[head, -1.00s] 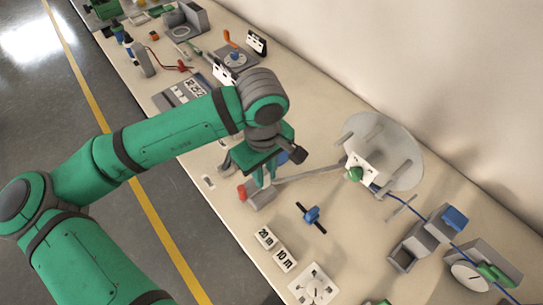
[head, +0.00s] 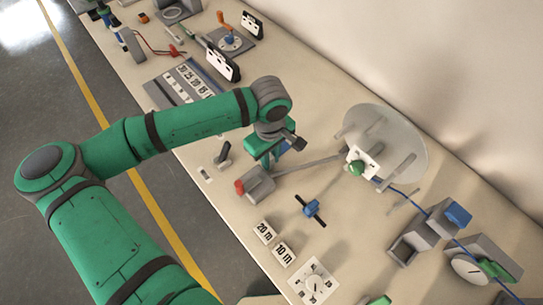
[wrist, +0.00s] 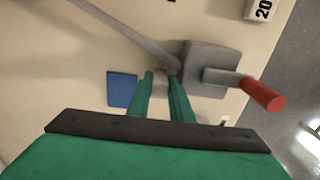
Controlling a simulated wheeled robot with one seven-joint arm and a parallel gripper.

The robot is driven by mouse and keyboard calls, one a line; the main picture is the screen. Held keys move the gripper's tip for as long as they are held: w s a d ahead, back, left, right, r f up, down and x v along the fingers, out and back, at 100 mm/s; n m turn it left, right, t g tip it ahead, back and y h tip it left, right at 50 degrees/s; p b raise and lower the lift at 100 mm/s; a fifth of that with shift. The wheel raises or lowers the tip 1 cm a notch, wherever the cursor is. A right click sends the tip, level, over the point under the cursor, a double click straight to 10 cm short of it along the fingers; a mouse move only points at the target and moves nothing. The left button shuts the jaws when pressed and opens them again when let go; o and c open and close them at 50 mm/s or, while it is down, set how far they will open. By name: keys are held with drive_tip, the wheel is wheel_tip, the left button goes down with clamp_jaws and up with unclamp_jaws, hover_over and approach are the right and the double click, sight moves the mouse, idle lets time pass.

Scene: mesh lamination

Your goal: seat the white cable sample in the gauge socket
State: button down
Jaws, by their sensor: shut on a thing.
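My gripper (wrist: 160,76) points down at the bench in the wrist view, its two green fingers close together. A narrow pale piece, the white cable sample (wrist: 160,86), shows between them; its far end is hard to make out. In the head view my gripper (head: 266,163) is beside a grey block (head: 257,184) with a red-handled lever; the wrist view shows this block (wrist: 212,62) just right of the fingertips. A blue square (wrist: 122,89) lies left of the fingers. I cannot tell for certain which opening is the gauge socket.
A long grey bar (head: 310,164) runs from the block towards a pale round reel (head: 408,140) with pegs. Number blocks (head: 264,231), a blue-and-black piece (head: 311,208) and a dial plate (head: 314,283) lie nearer. Grey bins (head: 408,246) stand right. Bare bench lies between.

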drive_tip(key=shift+f, duration=0.15)
drive_tip(key=c, duration=1.9)
unclamp_jaws()
drive_tip(key=shift+o, duration=0.2)
